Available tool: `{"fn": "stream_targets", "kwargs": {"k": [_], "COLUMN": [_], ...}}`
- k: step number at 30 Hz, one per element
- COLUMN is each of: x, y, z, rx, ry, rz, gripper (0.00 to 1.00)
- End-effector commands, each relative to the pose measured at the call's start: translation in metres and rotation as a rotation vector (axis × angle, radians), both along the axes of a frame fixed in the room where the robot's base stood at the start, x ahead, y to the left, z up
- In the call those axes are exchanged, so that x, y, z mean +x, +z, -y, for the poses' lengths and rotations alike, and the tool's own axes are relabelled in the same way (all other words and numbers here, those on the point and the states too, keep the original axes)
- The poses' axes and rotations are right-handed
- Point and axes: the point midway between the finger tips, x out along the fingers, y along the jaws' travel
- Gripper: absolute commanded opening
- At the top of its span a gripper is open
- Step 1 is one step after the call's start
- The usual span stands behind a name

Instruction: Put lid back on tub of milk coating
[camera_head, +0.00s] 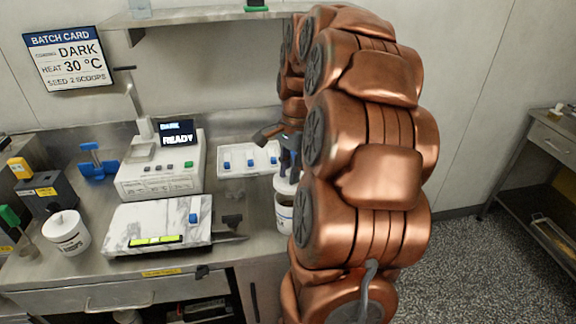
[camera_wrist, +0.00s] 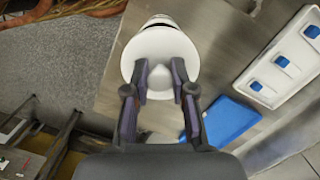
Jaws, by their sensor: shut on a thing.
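My gripper (camera_head: 289,160) is shut on a white round lid (camera_head: 286,184), with its fingers pointing down at the lid's raised middle. In the wrist view the lid (camera_wrist: 172,44) is a white disc and my fingertips (camera_wrist: 159,72) close on either side of its knob. A white tub (camera_head: 284,213) with a dark blue label stands on the counter directly below the lid, partly hidden by my arm. The lid looks a little above the tub's rim, but I cannot tell whether they touch. The tub's white edge (camera_wrist: 158,19) shows beyond the lid in the wrist view.
A white tray (camera_head: 234,172) with blue pieces lies left of the tub. A blue flat thing (camera_wrist: 232,120) lies near my fingers in the wrist view.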

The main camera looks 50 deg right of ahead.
Motion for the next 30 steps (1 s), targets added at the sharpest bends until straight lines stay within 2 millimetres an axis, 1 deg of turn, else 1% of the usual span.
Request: {"fn": "stream_targets", "kwargs": {"k": [15,20,30], "x": [0.001,0.001,0.001], "y": [-0.042,-0.048,-0.048], "z": [0.0,0.0,0.0], "rx": [-0.001,-0.002,-0.002], "ry": [0.001,0.001,0.001], "rz": [0.002,0.002,0.003], "gripper": [0.01,0.01,0.01]}}
